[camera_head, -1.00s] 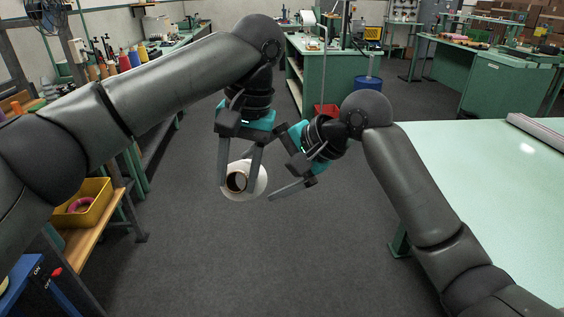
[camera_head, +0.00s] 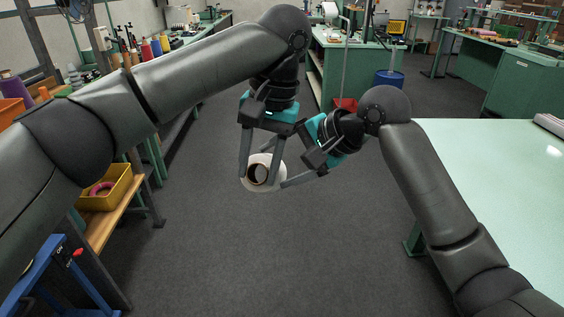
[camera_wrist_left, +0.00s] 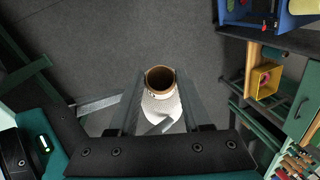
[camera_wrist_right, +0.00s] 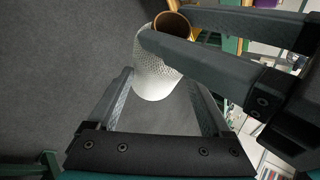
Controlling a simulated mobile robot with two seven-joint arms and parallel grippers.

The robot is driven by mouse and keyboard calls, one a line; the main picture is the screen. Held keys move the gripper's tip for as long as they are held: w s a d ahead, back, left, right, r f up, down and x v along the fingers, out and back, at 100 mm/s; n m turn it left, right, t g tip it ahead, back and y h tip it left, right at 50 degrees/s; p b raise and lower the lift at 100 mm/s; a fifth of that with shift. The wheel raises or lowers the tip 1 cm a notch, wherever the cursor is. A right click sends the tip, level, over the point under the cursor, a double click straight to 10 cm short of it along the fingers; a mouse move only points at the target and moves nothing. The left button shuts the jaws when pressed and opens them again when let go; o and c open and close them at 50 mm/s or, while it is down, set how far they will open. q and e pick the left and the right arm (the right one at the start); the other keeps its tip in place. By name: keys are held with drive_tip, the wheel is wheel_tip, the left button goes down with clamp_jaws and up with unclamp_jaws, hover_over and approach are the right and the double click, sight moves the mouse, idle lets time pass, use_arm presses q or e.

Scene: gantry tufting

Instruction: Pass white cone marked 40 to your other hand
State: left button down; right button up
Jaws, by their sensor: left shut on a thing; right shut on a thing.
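The white cone (camera_head: 277,178) hangs in the air above the floor, its brown open end facing my head camera. My left gripper (camera_head: 259,178) is shut on it from above, with a finger on each side near the open end. My right gripper (camera_head: 284,174) comes in from the right and is also shut on the cone. The left wrist view shows the cone (camera_wrist_left: 160,104) between the left fingers. The right wrist view shows its textured white side (camera_wrist_right: 152,76) between the right fingers, with a left finger across it. I cannot read its number.
A pale green table (camera_head: 490,180) stands at the right. At the left are a wooden shelf with a yellow bin (camera_head: 106,190) and a bench of coloured cones. A blue drum (camera_head: 388,84) and a red bin (camera_head: 345,104) stand behind. The floor below the grippers is clear.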

use_arm(q)
drive_tip(key=shift+w+a+r, duration=0.1)
drive_tip(key=shift+w+r, duration=0.2)
use_arm(e)
drive_tip(key=shift+s+f, duration=0.25)
drive_tip(key=shift+f, duration=0.3)
drive_tip(key=shift+c, duration=1.4)
use_arm(q)
drive_tip(key=c, duration=0.8)
unclamp_jaws()
use_arm(e)
drive_tip(key=shift+c, duration=0.4)
use_arm(q)
drive_tip(key=o, duration=0.5)
drive_tip(key=shift+s+f, duration=0.1)
drive_tip(key=shift+f, duration=0.05)
use_arm(e)
drive_tip(key=shift+w+r, duration=0.15)
drive_tip(key=shift+r, duration=0.15)
